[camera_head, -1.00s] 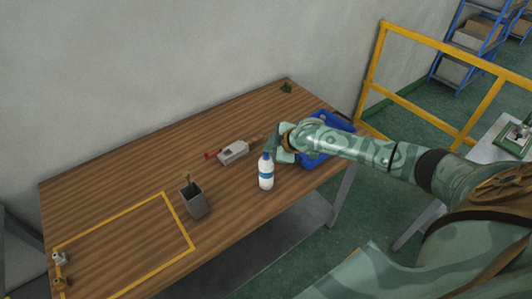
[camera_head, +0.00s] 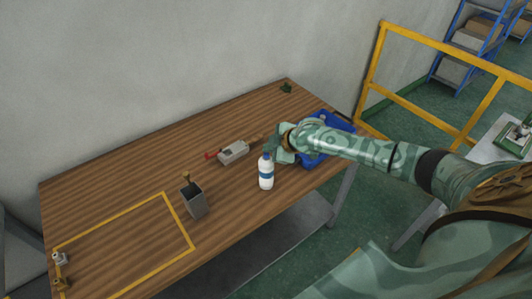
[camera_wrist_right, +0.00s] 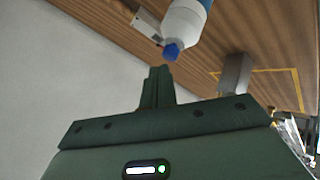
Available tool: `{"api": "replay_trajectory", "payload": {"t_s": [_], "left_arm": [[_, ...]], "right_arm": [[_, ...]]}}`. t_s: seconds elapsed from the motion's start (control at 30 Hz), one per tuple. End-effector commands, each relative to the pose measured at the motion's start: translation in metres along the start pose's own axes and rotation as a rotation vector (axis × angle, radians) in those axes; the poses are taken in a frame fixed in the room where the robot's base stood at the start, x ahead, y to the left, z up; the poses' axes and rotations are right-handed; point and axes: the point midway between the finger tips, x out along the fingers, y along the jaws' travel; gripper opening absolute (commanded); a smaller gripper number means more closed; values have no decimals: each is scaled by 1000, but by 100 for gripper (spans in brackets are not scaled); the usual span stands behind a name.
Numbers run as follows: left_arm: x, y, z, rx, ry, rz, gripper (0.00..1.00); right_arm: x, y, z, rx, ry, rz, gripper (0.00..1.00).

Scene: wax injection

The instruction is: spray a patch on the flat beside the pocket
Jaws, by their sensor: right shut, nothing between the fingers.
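A white bottle with a blue cap and blue band (camera_head: 266,175) stands upright on the wooden table; it also shows in the right wrist view (camera_wrist_right: 188,22). My right gripper (camera_head: 272,146) is just behind and above the bottle's cap. In the right wrist view its fingers (camera_wrist_right: 157,76) are together with nothing between them, close to the cap but not around it. A light grey block with a red part at its left end (camera_head: 233,153) lies left of the gripper. I cannot make out a pocket in it at this size. My left gripper is not in view.
A blue bin (camera_head: 340,121) is partly hidden by my right arm. A yellow outline (camera_head: 178,219) marks largely clear table at the left. Small metal parts (camera_head: 60,258) sit at its corner.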

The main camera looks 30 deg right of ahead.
Motion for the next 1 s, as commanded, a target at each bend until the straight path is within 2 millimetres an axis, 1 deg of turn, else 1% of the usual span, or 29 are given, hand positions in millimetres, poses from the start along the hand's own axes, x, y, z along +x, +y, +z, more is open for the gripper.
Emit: {"api": "replay_trajectory", "payload": {"t_s": [0.23, 0.77, 0.9, 1.0], "left_arm": [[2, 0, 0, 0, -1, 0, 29], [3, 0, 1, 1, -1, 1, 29], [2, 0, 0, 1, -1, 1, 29], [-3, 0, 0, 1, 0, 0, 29]], "right_arm": [[6, -5, 4, -1, -1, -1, 0], [7, -6, 5, 0, 0, -1, 0], [6, -5, 5, 0, 0, -1, 0], [4, -3, 2, 0, 0, -1, 0]]}}
